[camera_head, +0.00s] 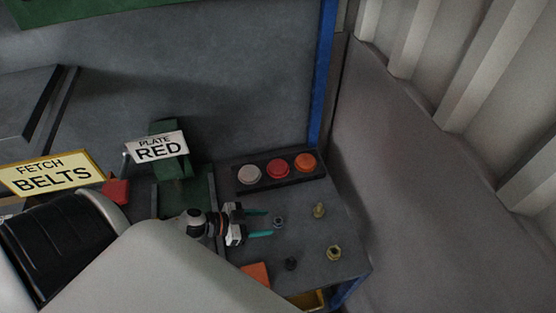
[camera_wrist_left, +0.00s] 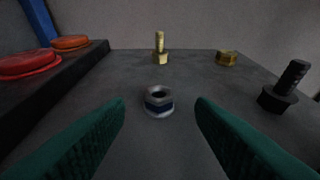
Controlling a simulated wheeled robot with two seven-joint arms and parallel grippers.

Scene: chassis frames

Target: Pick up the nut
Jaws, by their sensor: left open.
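A silver-grey nut (camera_wrist_left: 158,101) with a bluish band lies flat on the dark table, between and just beyond my open left fingertips in the left wrist view. It also shows in the head view (camera_head: 278,222). My left gripper (camera_head: 268,223) has green fingers spread apart, low over the table, with nothing between them. It also shows in the left wrist view (camera_wrist_left: 160,108). A brass nut (camera_head: 334,252) lies farther right and shows at the back in the left wrist view (camera_wrist_left: 227,58). My right gripper is not in view.
A brass bolt (camera_head: 319,210) stands beyond the grey nut. A black bolt (camera_head: 290,263) stands to its near side. A panel with several round buttons (camera_head: 278,169) is at the back. An orange block (camera_head: 256,274) sits near the front edge.

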